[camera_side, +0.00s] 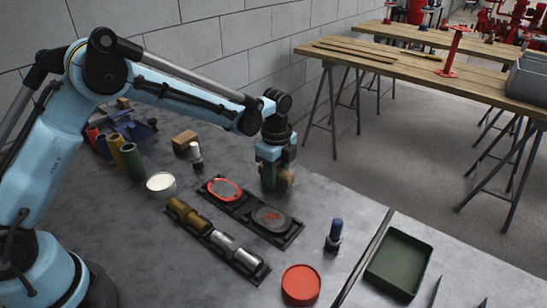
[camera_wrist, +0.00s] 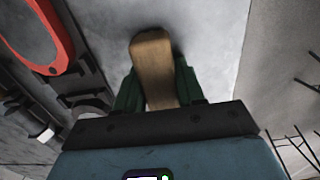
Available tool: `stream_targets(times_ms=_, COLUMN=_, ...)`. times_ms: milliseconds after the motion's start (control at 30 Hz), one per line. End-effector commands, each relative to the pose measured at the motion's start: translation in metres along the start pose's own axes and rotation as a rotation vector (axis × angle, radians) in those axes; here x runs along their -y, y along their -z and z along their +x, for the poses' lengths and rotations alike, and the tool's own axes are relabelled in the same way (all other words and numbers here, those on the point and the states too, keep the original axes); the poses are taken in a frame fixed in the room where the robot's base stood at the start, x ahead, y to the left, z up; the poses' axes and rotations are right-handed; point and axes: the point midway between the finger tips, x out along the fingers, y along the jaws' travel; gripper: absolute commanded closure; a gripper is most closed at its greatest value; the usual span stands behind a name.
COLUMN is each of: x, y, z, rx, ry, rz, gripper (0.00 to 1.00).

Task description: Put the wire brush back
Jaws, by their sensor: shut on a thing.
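My gripper (camera_side: 270,180) is shut on a tan, wooden-looking block, which I take to be the wire brush (camera_side: 287,178). It is over the grey table, just behind the black two-place tray (camera_side: 247,211). In the wrist view, my gripper's green fingers (camera_wrist: 157,85) stand on both sides of the wooden piece (camera_wrist: 153,60). Its rounded end points away from the wrist. No bristles show. I cannot tell whether the brush touches the table.
The black tray holds a red ring piece (camera_side: 225,189) and a dark disc (camera_side: 271,217). In front is a rack with brass (camera_side: 188,214) and silver cylinders. A white-topped tin (camera_side: 161,185), a tan block (camera_side: 184,142), a blue-topped item (camera_side: 334,235), a red lid (camera_side: 301,284) and a green tray (camera_side: 400,262) stand around.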

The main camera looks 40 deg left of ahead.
Motion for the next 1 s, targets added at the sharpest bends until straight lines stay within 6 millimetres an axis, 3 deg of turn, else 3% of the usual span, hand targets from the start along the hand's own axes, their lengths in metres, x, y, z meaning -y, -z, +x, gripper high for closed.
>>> stream_targets(times_ms=167, x=0.000, y=0.000, z=0.008, rx=0.000, ry=0.001, rz=0.000, gripper=0.95)
stream_targets(times_ms=200, x=0.000, y=0.000, z=0.009, rx=0.000, ry=0.002, rz=0.000, gripper=0.60)
stream_targets(times_ms=367, x=0.001, y=0.000, z=0.009, rx=-0.001, ry=0.003, rz=0.000, gripper=0.37)
stream_targets(times_ms=567, x=0.001, y=0.000, z=-0.003, rx=-0.001, ry=0.005, rz=0.000, gripper=0.36)
stream_targets(times_ms=1000, x=0.000, y=0.000, z=-0.092, rx=0.000, ry=0.001, rz=0.000, gripper=0.36)
